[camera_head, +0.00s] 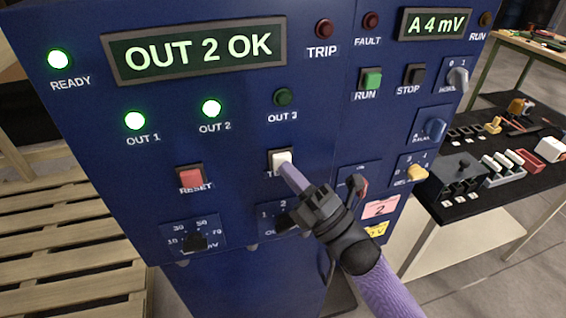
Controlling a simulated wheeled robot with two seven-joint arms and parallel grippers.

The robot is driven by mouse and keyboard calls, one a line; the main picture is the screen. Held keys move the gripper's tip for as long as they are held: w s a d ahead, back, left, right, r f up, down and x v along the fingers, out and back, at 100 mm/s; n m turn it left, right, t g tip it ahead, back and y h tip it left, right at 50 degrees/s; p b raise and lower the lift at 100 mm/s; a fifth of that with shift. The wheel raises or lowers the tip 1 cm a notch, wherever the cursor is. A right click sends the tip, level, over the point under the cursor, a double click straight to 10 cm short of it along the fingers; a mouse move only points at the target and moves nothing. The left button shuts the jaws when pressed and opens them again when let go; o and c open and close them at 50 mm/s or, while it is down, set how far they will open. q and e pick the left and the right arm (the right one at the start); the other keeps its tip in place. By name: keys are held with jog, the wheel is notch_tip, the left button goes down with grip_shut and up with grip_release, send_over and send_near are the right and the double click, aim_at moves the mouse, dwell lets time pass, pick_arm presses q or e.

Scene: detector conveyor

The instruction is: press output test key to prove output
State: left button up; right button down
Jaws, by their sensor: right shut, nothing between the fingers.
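The white test key (281,158) sits on the blue panel, its label partly hidden by my right gripper. My right gripper (290,172) is shut and empty, its tip at the lower edge of the key; I cannot tell whether it presses. The display (198,53) reads "OUT 2 OK". The OUT 1 lamp (135,120) and OUT 2 lamp (211,108) are lit green; the OUT 3 lamp (283,97) is dark. The output selector below the key is mostly hidden behind my gripper. My left gripper is not in view.
A red reset key (191,178) and a black mV knob (195,241) are to the left. Run (371,81) and stop (412,76) keys are to the right. A bench (505,209) with small parts stands at right, wooden pallets (75,245) at left.

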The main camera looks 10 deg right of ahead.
jog(key=shift+w, duration=0.25)
dwell(0.5)
jog(key=shift+s+p, duration=0.3)
jog(key=shift+s, duration=0.6)
jog(key=s+p, duration=0.2)
jog(key=s, duration=0.3)
jog(key=shift+d, duration=0.15)
dwell(0.4)
